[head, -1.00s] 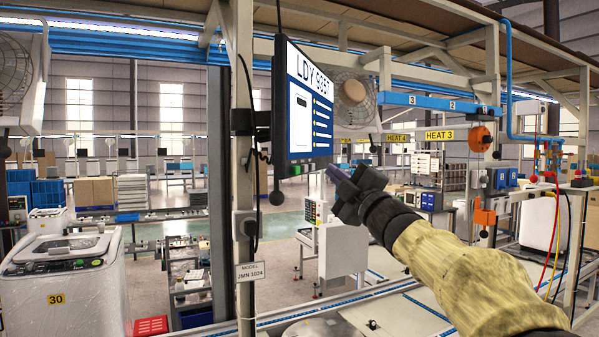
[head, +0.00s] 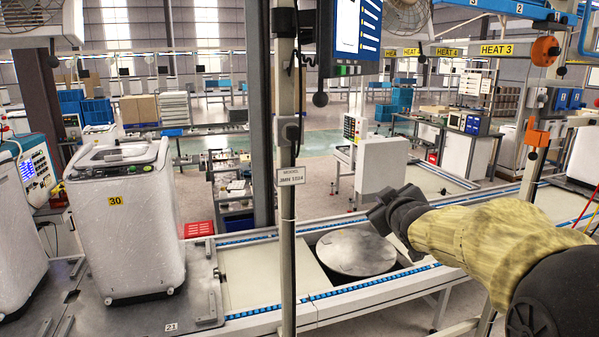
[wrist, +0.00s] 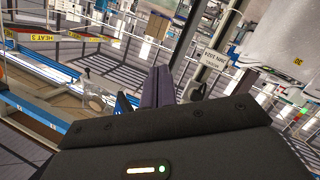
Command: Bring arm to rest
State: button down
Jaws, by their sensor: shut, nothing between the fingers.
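My arm reaches in from the right of the head view in a tan cloth sleeve. My gripper (head: 384,212) is dark and hangs in front of the conveyor line, near the round metal plate (head: 356,252). In the wrist view the fingers (wrist: 150,92) stand close together with nothing seen between them. The gripper is shut and empty. It appears to touch nothing, though its exact distance from the line cannot be told.
An upright post (head: 285,170) with a model sign stands left of the gripper. A white washing machine (head: 125,220) marked 30 stands at the left. A grey control box (head: 381,165) stands behind the gripper. A screen (head: 350,35) hangs above.

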jog(key=s+a+f+m+g, duration=0.2)
jog(key=s+f+g, duration=0.4)
jog(key=s+f, duration=0.7)
jog(key=s+a+f+m+g+b, duration=0.1)
jog(key=s+f+m+g, duration=0.4)
jog(key=s+f, duration=0.9)
notch_tip(320, 180, down, 3)
jog(key=shift+s+a+r+g+h, duration=0.15)
jog(key=shift+a+g+h, duration=0.2)
jog(key=shift+g, duration=0.55)
